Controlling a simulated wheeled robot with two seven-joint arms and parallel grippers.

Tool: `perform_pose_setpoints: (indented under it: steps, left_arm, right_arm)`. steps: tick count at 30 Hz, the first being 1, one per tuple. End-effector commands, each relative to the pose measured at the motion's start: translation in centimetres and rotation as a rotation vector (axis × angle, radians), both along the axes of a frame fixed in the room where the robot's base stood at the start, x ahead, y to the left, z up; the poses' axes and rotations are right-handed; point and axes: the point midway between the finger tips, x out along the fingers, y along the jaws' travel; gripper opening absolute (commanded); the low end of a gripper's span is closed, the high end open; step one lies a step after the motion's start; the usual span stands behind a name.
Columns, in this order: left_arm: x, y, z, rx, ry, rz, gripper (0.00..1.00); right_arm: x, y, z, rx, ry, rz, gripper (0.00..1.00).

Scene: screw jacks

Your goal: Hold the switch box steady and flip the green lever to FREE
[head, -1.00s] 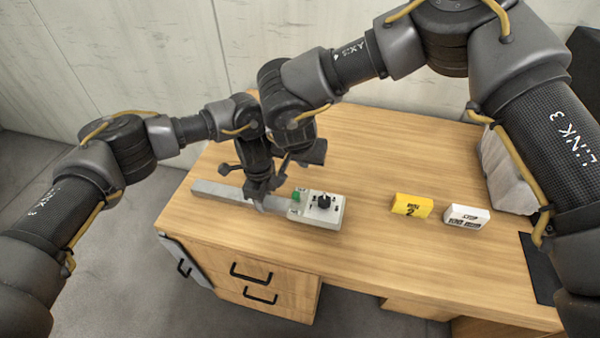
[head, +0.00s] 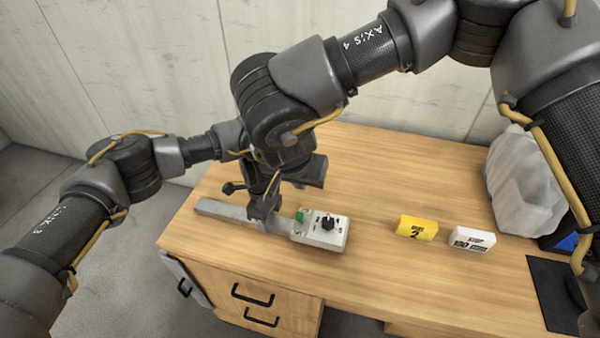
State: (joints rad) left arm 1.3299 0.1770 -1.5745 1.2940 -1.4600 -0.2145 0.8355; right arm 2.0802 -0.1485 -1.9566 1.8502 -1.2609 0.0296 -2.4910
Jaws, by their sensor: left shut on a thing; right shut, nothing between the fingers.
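The switch box (head: 316,237) is a pale box near the desk's front edge, with a black knob (head: 328,223) on top. The green lever (head: 300,216) is at its left end; its label is too small to read. A grey bar (head: 222,209) runs left from the box along the desk. My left gripper (head: 263,217) is low beside the box's left end, shut on the grey bar. My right gripper (head: 273,186) is shut and empty, above and slightly left of the lever, apart from it. My arms partly hide its fingers and overlap the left wrist.
A yellow block (head: 417,228) and a white block (head: 472,240) lie right of the box, with bare desk (head: 375,190) between. A translucent bag-like object (head: 522,180) and a dark mat (head: 556,295) are at the right. A pale wall stands behind the desk.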

Motion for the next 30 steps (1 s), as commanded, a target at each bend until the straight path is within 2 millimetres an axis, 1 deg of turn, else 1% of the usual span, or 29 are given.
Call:
perform_pose_setpoints:
  steps: [1,2,6,7,14,18,20,23,30]
  left_arm:
    - [0.1,0.0,0.1,-0.001,-0.002,0.001,0.00]
    - [0.1,0.0,0.1,-0.001,-0.002,0.001,0.44]
    - [0.1,0.0,0.0,-0.001,-0.002,0.001,0.62]
    - [0.1,0.0,0.0,0.000,-0.001,0.001,0.65]
    - [0.0,0.0,0.0,0.000,-0.001,0.001,0.65]
    - [0.1,0.0,0.8,-0.001,-0.003,-0.001,0.65]
    - [0.2,0.0,1.6,0.001,-0.005,-0.002,0.65]
    - [0.2,0.1,3.5,0.000,-0.006,-0.002,0.65]
    - [0.2,0.0,8.5,0.001,-0.005,-0.001,0.65]
  right_arm:
    - [0.0,0.0,0.0,0.000,0.000,0.000,0.00]
    - [0.0,0.0,0.0,0.000,0.000,0.000,0.00]
    - [0.0,0.0,0.0,0.000,0.000,0.000,0.00]
    - [0.0,0.0,0.0,0.000,0.000,0.000,0.00]
    - [0.0,0.0,0.0,0.000,0.000,0.000,0.00]
    - [0.0,0.0,0.0,0.000,0.000,0.000,0.00]
    - [0.0,0.0,0.0,0.000,0.000,0.000,0.00]
    - [0.0,0.0,0.0,0.000,0.000,0.000,0.00]
    - [0.0,0.0,0.0,0.000,0.000,0.000,0.00]
